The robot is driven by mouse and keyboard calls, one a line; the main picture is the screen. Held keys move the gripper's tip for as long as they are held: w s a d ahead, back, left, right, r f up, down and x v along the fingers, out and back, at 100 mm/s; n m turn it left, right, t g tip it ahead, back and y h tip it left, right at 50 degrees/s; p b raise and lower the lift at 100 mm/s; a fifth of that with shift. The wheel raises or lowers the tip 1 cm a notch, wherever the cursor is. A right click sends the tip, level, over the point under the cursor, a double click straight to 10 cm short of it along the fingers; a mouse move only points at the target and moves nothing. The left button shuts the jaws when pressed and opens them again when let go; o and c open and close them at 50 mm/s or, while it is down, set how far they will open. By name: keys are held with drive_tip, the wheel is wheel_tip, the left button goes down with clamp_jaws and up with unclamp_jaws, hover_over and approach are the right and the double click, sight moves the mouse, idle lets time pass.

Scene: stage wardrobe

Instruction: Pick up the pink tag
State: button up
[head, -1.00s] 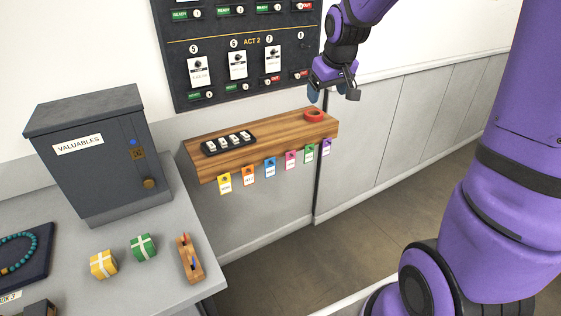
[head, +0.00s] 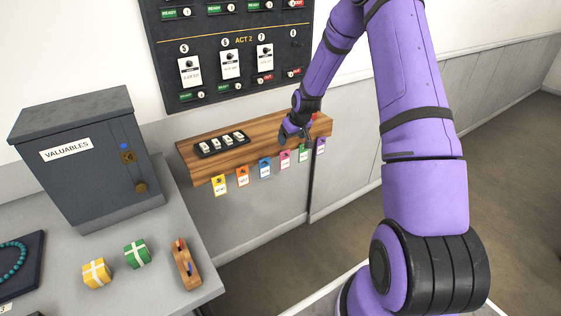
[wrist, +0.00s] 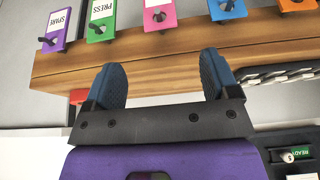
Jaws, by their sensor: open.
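The pink tag (head: 285,158) hangs from a peg on the front edge of the wooden shelf (head: 190,166), between the blue tag and the green tag. In the wrist view the pink tag (wrist: 159,17) is at the top, on its dark peg, beyond the shelf edge. My gripper (head: 287,138) is at the shelf, close above the pink tag. In the wrist view my gripper (wrist: 163,82) is open and empty, its two blue fingers pointing toward the shelf edge and apart from the tag. The tag lies roughly in line with the gap between the fingers.
The neighbouring green tag (head: 303,153) and blue tag (head: 265,168) hang close by. A black strip with white pieces (head: 221,144) sits on the shelf. A board (head: 230,40) is above; a grey valuables box (head: 85,160) stands on the counter at left.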

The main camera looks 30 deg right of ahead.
sight(286, 153)
drive_tip(key=x, duration=1)
drive_tip(key=shift+f, duration=0.45)
drive_tip(key=shift+c, duration=0.5)
drive_tip(key=c, duration=0.9)
